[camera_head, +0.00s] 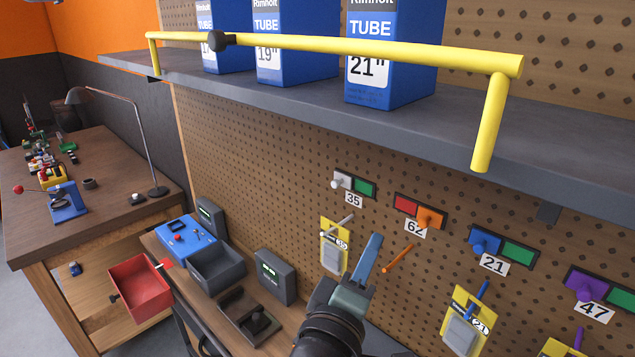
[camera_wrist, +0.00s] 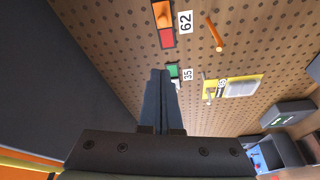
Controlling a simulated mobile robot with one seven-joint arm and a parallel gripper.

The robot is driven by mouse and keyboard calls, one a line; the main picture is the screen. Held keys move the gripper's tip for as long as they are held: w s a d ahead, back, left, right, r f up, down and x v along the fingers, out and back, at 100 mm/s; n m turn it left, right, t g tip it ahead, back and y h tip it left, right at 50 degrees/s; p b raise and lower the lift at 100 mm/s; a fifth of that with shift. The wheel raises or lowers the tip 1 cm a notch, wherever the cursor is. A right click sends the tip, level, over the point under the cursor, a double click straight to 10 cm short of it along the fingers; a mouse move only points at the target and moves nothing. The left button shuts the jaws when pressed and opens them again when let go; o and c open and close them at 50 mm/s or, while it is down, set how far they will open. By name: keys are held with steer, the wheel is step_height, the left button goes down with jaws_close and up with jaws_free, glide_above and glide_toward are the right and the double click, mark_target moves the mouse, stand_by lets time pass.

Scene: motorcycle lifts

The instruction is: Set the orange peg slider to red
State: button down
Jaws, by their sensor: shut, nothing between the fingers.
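The orange slider (camera_head: 431,217) is a block on the small dark plate above the "62" label, on the pegboard. It sits at the right end of the plate, and a red patch (camera_head: 405,205) shows to its left. In the wrist view the orange slider (camera_wrist: 163,12) is at the top edge, with the red patch (camera_wrist: 166,38) below it. My gripper (camera_head: 373,243) is shut and empty, in front of the pegboard, lower left of the slider in the head view and apart from it. Its fingers (camera_wrist: 158,76) point up toward the plates in the wrist view.
An orange peg (camera_head: 398,258) sticks out below the "62" label. A white slider (camera_head: 342,181) and a blue slider (camera_head: 485,241) flank the orange one. A shelf (camera_head: 440,125) with a yellow rail (camera_head: 380,47) juts out above. Boxes and a red bin (camera_head: 140,289) are lower left.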

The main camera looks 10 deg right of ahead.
steer(key=s+a+r+m+t+y, duration=0.1)
steer(key=a+r+m+t+y, duration=0.1)
steer(key=a+r+m+y, duration=1)
steer(key=s+r+n+t+b, duration=0.1)
steer(key=s+r+n+t, duration=0.1)
steer(key=s+r+t, duration=0.3)
steer(key=s+a+r+n+t+h+b, duration=0.1)
steer(key=s+r+t, duration=0.3)
steer(key=r, duration=0.9)
steer(key=s+b, duration=0.1)
steer(key=s, duration=0.2)
steer(key=shift+s+a+n+t, duration=0.15)
steer(key=shift+s+n+t, duration=0.2)
steer(key=shift+n+t, duration=0.05)
